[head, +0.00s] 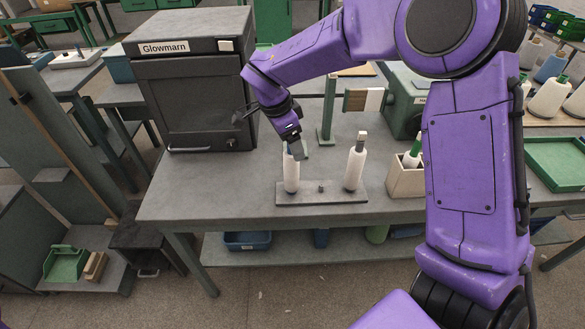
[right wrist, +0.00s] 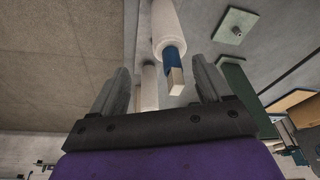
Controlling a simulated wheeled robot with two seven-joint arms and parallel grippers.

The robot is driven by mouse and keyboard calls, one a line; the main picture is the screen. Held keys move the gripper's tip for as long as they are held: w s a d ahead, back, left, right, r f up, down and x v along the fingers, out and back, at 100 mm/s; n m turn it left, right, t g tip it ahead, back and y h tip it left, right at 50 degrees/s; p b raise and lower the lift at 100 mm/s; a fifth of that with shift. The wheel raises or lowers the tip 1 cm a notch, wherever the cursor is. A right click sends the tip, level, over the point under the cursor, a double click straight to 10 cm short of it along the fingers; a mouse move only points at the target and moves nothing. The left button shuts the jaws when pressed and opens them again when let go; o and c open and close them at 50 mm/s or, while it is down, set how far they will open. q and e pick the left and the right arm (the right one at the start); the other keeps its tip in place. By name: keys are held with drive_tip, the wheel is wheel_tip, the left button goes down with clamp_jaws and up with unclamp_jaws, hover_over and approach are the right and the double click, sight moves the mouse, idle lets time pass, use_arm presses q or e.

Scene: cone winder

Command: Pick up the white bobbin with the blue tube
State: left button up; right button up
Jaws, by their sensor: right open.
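The white bobbin with the blue tube (head: 291,175) stands upright at the left end of a flat grey stand (head: 322,197) on the bench. Its upper end is partly hidden by my right gripper (head: 296,150), which is just above and over it. In the right wrist view, the white bobbin (right wrist: 164,22) shows its blue tube (right wrist: 172,55) and a pale tip, ahead of and between the open fingers (right wrist: 158,82). I see no grip on it. A second white bobbin (head: 355,170) with a grey tube stands at the stand's right end. My left gripper is not in view.
A dark cabinet (head: 190,95) stands on the bench at the left. A beige box (head: 404,180) with a green-tubed bobbin sits right of the stand. A green post (head: 328,105) rises behind the stand. The bench front left (head: 215,185) is clear.

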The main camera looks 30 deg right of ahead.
sight(291, 168)
drive_tip(key=f, duration=0.1)
drive_tip(key=w+f, duration=0.1)
drive_tip(key=f, duration=0.1)
drive_tip(key=w+d+f, duration=0.1)
drive_tip(key=shift+d+f+p, duration=0.1)
drive_tip(key=shift+f+p, duration=0.2)
drive_tip(key=shift+s+r, duration=0.15)
drive_tip(key=shift+s, duration=0.15)
drive_tip(key=shift+s+r, duration=0.1)
drive_tip(key=shift+s, duration=0.05)
drive_tip(key=c, duration=0.8)
drive_tip(key=shift+c, duration=0.9)
